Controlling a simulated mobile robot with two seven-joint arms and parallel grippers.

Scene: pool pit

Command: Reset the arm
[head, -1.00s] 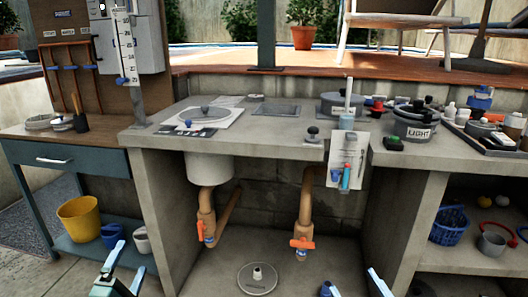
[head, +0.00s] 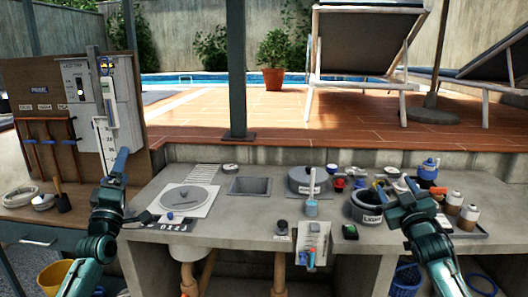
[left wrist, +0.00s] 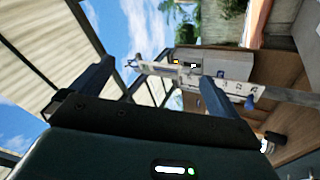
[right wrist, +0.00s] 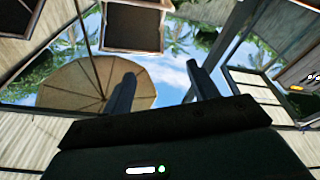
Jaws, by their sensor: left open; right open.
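My left gripper (head: 116,166) is raised at the left of the head view, in front of the wall box and the left end of the counter. In the left wrist view its two fingers (left wrist: 146,85) are apart with nothing between them. My right gripper (head: 395,192) is raised at the right, in front of the pot marked LIGHT (head: 366,207) and partly covering things behind it. In the right wrist view its fingers (right wrist: 161,85) are apart and empty, with sky and a parasol behind.

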